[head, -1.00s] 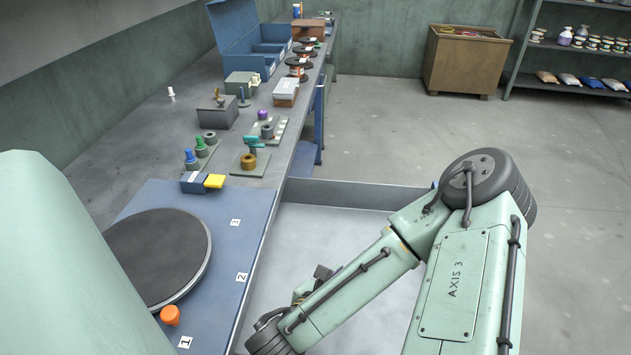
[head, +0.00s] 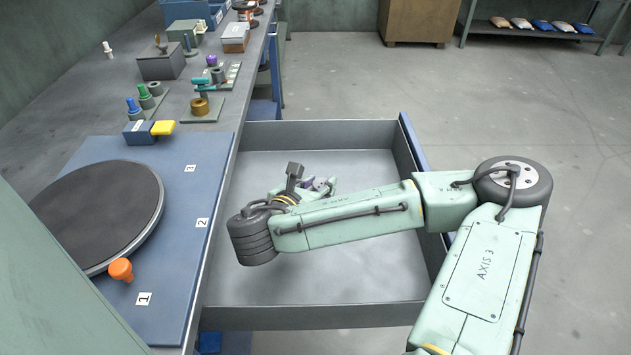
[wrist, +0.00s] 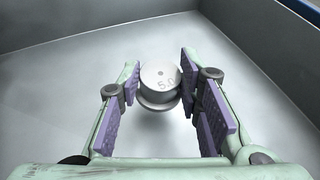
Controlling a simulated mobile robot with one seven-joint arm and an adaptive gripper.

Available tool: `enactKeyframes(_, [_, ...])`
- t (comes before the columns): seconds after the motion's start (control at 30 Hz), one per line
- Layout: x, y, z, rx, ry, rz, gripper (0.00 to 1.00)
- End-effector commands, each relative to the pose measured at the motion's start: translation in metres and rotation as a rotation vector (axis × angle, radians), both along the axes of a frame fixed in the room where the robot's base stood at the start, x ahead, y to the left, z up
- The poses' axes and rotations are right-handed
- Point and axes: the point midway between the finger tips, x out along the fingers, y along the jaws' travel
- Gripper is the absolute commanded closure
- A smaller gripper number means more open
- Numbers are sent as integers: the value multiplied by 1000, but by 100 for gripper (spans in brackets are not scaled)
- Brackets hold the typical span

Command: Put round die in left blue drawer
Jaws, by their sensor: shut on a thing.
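The round die (wrist: 160,77) is a pale metal disc with a wider lower flange and "5.0" marked on its top. In the wrist view it sits between the purple pads of my gripper, which is shut on it. In the head view my gripper (head: 321,184) is inside the outline of the open drawer (head: 325,134), towards its far half. The drawer has grey inner walls and a blue front (head: 411,143) on the right. The grey drawer floor shows beneath the die in the wrist view. I cannot tell whether the die touches it.
The bench to the left carries a blue mat (head: 187,250) with a dark turntable (head: 95,215) and an orange knob (head: 121,270). Several fixtures stand farther back, including a grey block (head: 161,67). The visible drawer floor is otherwise bare. Open floor lies to the right.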

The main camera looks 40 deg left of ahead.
Motion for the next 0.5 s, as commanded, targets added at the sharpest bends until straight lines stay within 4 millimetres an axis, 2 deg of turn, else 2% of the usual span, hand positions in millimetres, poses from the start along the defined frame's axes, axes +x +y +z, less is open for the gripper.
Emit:
enactKeyframes(0.03, [10,8,4,0,-4,-2,100])
enactKeyframes(0.2, [32,27,0,-1,-4,0,100])
enactKeyframes(0.43, [48,40,-3,-1,-4,0,100])
enactKeyframes(0.5, [45,39,-17,-4,-1,3,100])
